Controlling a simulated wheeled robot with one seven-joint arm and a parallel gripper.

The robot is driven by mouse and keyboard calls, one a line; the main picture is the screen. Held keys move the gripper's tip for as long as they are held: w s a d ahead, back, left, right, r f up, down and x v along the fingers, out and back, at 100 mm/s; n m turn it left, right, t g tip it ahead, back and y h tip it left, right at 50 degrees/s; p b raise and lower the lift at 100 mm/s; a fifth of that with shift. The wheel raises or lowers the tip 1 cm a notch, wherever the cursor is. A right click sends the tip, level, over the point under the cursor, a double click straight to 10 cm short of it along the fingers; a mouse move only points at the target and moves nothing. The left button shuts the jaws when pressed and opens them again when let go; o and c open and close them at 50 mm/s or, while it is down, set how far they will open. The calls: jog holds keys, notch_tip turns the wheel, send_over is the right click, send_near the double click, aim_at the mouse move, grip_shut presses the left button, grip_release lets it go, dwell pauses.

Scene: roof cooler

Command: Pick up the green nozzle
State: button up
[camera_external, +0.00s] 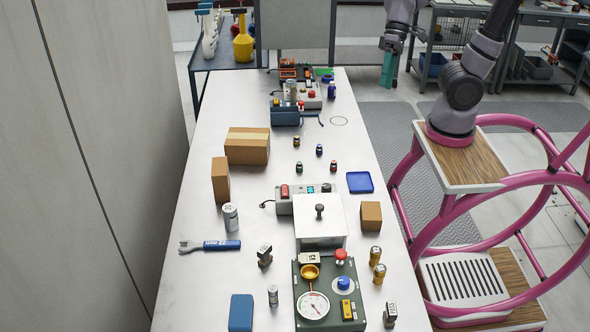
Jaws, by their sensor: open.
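I cannot clearly pick out a green nozzle. A small dark greenish piece (299,167) stands on the long white table, among several similar small pieces, and may be it. A green item (327,78) also shows at the table's far end, too small to make out. My gripper (388,84), with teal fingers pointing down, hangs beyond the table's right edge at the far end, apart from these things. It is open and holds nothing that I can see.
The white table (215,285) holds cardboard boxes (247,147), a blue tray (360,182), a white box with a knob (320,222), a green panel with a gauge (330,280) and a wrench (209,246). A grey wall (100,150) stands left. Workbenches stand behind.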

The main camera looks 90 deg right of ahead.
jog(key=w+a+f+m+g+y, duration=0.1)
jog(key=w+a+f+m+y, duration=0.2)
jog(key=w+f+m+y, duration=0.25)
jog(key=m+t+h, duration=0.5)
jog(key=m+t, duration=0.5)
jog(key=m, duration=0.8)
send_near(299, 162)
jog(key=shift+s+f+y, duration=0.25)
jog(key=shift+s+f, duration=0.1)
jog(key=shift+s, duration=0.15)
jog(key=shift+w+f, duration=0.15)
jog(key=shift+f, duration=0.15)
jog(key=x, duration=0.5)
jog(key=shift+w, duration=0.15)
jog(key=x, duration=0.5)
jog(key=shift+w+d+r, duration=0.1)
jog(key=shift+w+r, duration=0.15)
